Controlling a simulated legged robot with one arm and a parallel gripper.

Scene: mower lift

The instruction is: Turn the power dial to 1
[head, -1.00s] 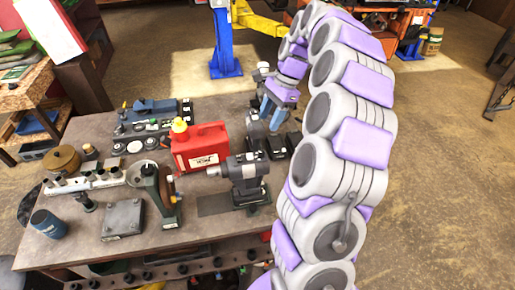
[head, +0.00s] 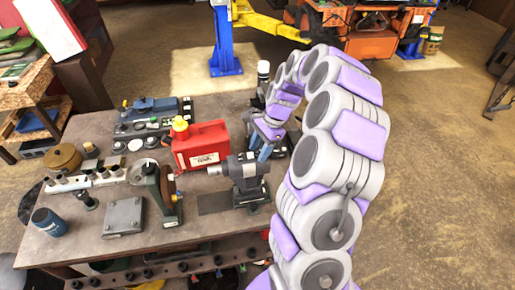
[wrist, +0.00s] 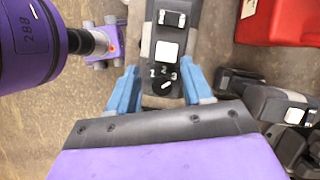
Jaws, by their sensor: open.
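In the wrist view, a grey and black device (wrist: 165,60) carries a small black dial (wrist: 164,86) below the printed numbers 1, 2 and 3. The dial has a thin white mark, but I cannot tell clearly which number it points at. A white square button (wrist: 167,51) and a black and white switch (wrist: 172,18) sit above the numbers. My gripper (wrist: 160,88) is open, with one blue finger on each side of the dial end. I see no clear contact. In the head view, my gripper (head: 266,140) is low over the table's right side, and my arm hides much there.
A red canister (head: 202,147) stands left of my gripper in the head view. A grey motor-like tool (head: 246,172) is in front. Another dark device (wrist: 285,105) lies at right in the wrist view. The workbench (head: 95,250) is crowded at left; open floor lies right.

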